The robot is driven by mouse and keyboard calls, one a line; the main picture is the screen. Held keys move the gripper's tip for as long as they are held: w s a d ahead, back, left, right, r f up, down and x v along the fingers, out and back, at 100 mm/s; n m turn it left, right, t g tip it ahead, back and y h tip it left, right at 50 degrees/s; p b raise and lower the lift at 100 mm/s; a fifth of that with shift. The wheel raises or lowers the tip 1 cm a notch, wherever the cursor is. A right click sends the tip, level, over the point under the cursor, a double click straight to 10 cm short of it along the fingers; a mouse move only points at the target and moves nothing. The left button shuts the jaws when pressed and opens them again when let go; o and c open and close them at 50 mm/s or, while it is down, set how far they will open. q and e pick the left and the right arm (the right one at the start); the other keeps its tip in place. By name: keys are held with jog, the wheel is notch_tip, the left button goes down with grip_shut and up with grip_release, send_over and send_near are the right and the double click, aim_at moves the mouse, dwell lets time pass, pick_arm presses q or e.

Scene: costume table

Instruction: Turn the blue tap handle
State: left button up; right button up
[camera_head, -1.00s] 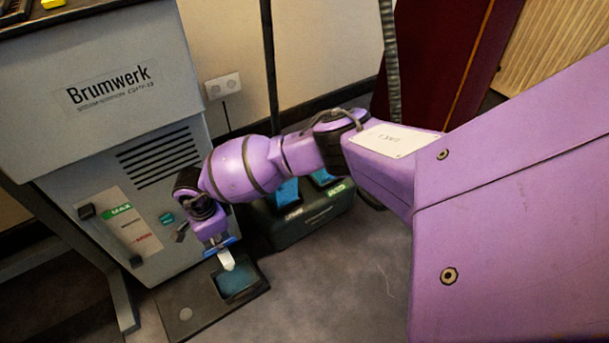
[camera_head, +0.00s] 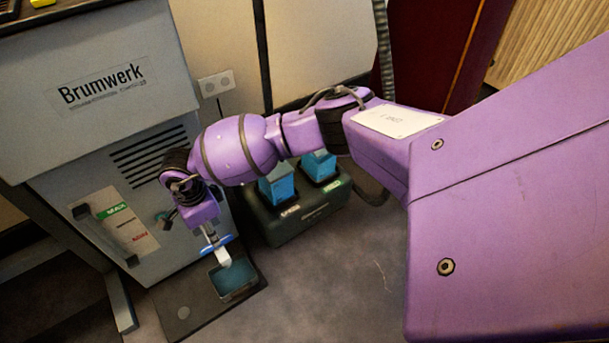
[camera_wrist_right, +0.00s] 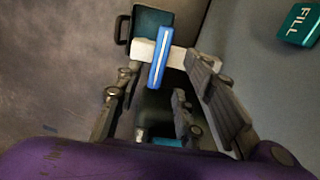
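The blue tap handle (camera_wrist_right: 161,58) is a narrow bar on a white tap body (camera_wrist_right: 143,49), ahead of my right gripper (camera_wrist_right: 165,75) in the right wrist view. My two right fingers are spread, one on each side of the handle, with a gap on both sides. I cannot tell how deep the handle lies between them. In the head view my right gripper (camera_head: 211,237) points down at the white tap (camera_head: 223,258) on the grey machine's front, and hides part of the handle. My left gripper is not in view.
The grey Brumwerk machine (camera_head: 150,115) stands at the left, with a dark lever (camera_head: 82,212) on its front. A dark tray (camera_head: 185,312) lies below the tap. A dark green stand (camera_head: 310,218) with two blue blocks is to the right. A FILL label (camera_wrist_right: 300,24) shows beside my fingers.

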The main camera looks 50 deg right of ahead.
notch_tip(320, 180, up, 8)
jog(key=shift+f, duration=0.25)
jog(key=shift+f, duration=0.1)
dwell(0.4)
